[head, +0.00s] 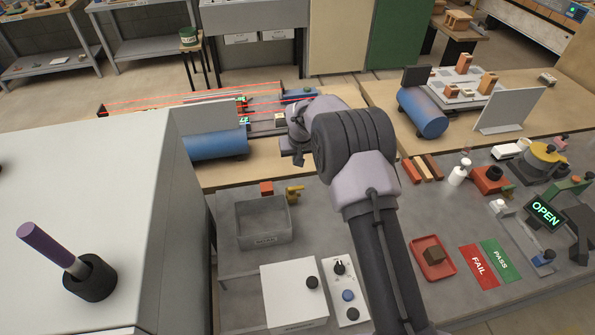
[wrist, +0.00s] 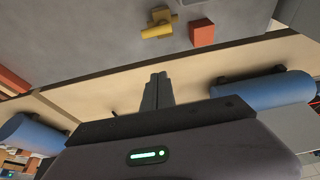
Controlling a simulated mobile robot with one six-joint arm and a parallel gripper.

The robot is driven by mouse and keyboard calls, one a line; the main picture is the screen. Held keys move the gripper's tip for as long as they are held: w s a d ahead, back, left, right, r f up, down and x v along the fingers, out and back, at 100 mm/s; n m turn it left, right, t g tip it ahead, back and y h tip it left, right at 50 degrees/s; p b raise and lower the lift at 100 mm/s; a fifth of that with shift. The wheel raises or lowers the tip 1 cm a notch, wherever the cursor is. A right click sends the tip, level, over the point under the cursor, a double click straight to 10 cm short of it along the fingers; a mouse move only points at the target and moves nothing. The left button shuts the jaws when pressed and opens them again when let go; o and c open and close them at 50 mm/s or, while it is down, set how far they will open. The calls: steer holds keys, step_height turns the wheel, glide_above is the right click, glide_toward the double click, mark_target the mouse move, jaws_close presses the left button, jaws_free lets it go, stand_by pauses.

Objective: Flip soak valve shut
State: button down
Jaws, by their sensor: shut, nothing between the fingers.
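A small yellow valve (head: 293,193), which I take to be the soak valve, sits at the back right corner of the grey soak tub (head: 264,222). It also shows at the top of the wrist view (wrist: 158,28), with a short lever across its body. I cannot tell from its lever whether it is open or shut. My gripper (head: 299,159) is beyond the valve, near the front edge of the wooden table, and apart from it. In the wrist view my gripper (wrist: 157,80) has its fingers together, with nothing between them.
A red block (head: 266,188) stands just left of the valve. Blue cylinders (head: 215,145) (head: 422,112) lie on the wooden tables. A white box (head: 294,292) and a knob panel (head: 345,288) stand in front of the tub. A green OPEN sign (head: 545,213) is lit at right.

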mark_target(296, 189)
steer(key=b+x, duration=0.1)
steer(key=x, duration=0.8)
steer(key=shift+f, duration=0.25)
steer(key=s, duration=0.1)
steer(key=s+p, duration=0.1)
steer(key=s, duration=0.1)
steer(key=shift+s+d, duration=0.3)
steer(key=shift+d, duration=0.05)
steer(key=shift+s, duration=0.2)
steer(key=shift+f, duration=0.2)
